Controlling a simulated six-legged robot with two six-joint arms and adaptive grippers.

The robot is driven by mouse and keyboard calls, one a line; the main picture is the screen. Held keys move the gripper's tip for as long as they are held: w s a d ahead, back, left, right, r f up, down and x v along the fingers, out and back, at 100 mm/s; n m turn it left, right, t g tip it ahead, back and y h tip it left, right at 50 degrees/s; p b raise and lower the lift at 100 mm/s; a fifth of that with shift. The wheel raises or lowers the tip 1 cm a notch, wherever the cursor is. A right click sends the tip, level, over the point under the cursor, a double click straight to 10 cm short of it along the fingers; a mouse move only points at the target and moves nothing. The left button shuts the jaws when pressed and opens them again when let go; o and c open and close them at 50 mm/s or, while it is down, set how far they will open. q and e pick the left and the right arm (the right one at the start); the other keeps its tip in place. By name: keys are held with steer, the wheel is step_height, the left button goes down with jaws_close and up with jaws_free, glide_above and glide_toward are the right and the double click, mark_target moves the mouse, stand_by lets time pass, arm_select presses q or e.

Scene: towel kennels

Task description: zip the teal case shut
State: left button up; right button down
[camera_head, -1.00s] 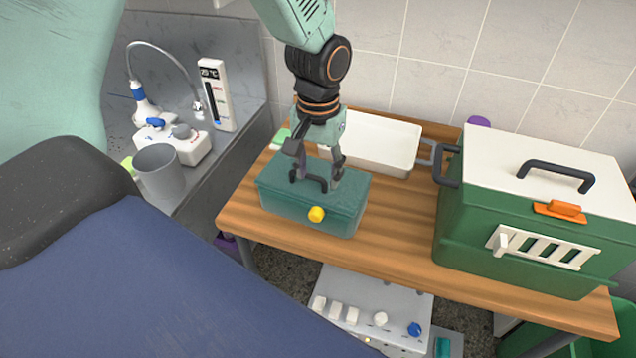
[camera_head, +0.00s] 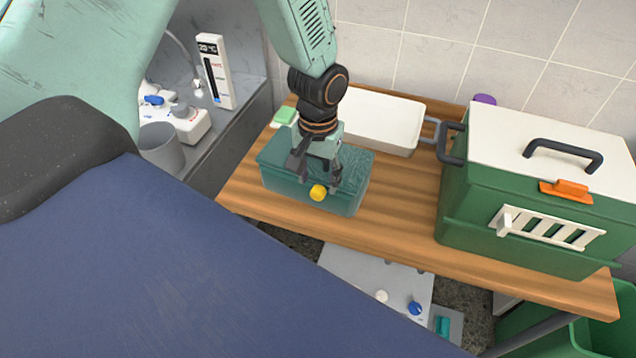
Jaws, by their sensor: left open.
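The teal case (camera_head: 278,185) stands on the wooden table, towards its left end. A yellow knob-like pull (camera_head: 318,192) shows on its front side, near the upper edge. My left gripper (camera_head: 319,180) is open and points down at the front of the case, with its fingers just above and around the yellow pull. I cannot tell whether the fingers touch it. The gripper hides the middle of the case's top, and its handle is not visible. My right gripper is not in view.
A white tray (camera_head: 385,122) lies behind the case. A green carrier (camera_head: 470,208) with a white lid stands at the right. A small green block (camera_head: 285,115) sits at the back left. Bare wooden table top (camera_head: 405,215) lies between case and carrier.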

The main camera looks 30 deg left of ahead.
mark_target(318, 188)
arm_select(q)
step_height(318, 188, down, 3)
steer(key=shift+s+d+r, duration=0.1)
steer(key=shift+s+r, duration=0.05)
steer(key=shift+f, duration=0.3)
steer(key=shift+r, duration=0.1)
steer(key=c, duration=0.4)
jaws_close()
